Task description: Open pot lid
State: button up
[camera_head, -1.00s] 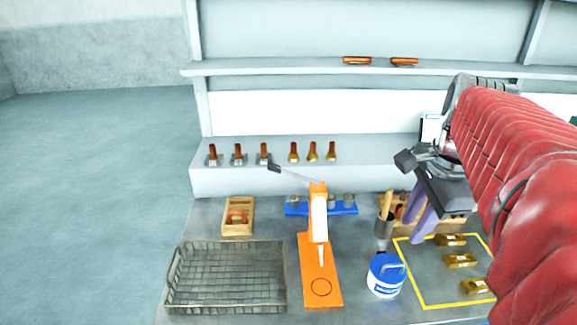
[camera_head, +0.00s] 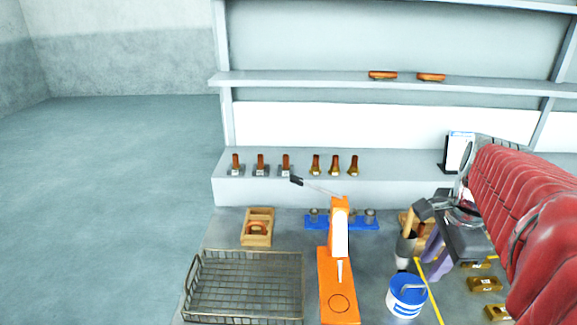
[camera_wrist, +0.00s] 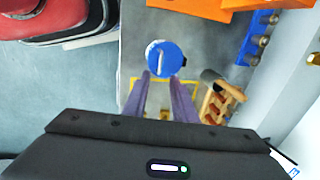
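The pot (camera_head: 405,300) is a small white tub with a blue label. Its blue lid (camera_head: 408,286) is on top and has a light handle across it. It stands on the grey table right of the orange press. In the wrist view the blue lid (camera_wrist: 163,59) lies just beyond my fingertips, with the handle at its left side. My gripper (camera_head: 430,254) is right of and above the pot in the head view. Its two purple fingers (camera_wrist: 165,80) look slightly apart with nothing visible between them. I cannot tell the height gap to the lid.
An orange press (camera_head: 339,285) with a long lever stands left of the pot. A wire basket (camera_head: 247,287) lies further left. A holder with a wooden handle (camera_head: 405,246) stands behind the pot. Brass blocks (camera_head: 484,284) lie right, inside a yellow outline. A blue rack (camera_head: 362,223) is behind.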

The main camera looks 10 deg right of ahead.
aim_at(417, 285)
jog(key=f, duration=0.2)
jog(key=w+f, duration=0.1)
jog(key=f, duration=0.4)
jog(key=shift+w+d+f, duration=0.15)
jog(key=shift+w+d, duration=0.05)
jog(key=shift+w, duration=0.05)
jog(key=shift+c, duration=0.4)
grip_shut()
dwell(0.8)
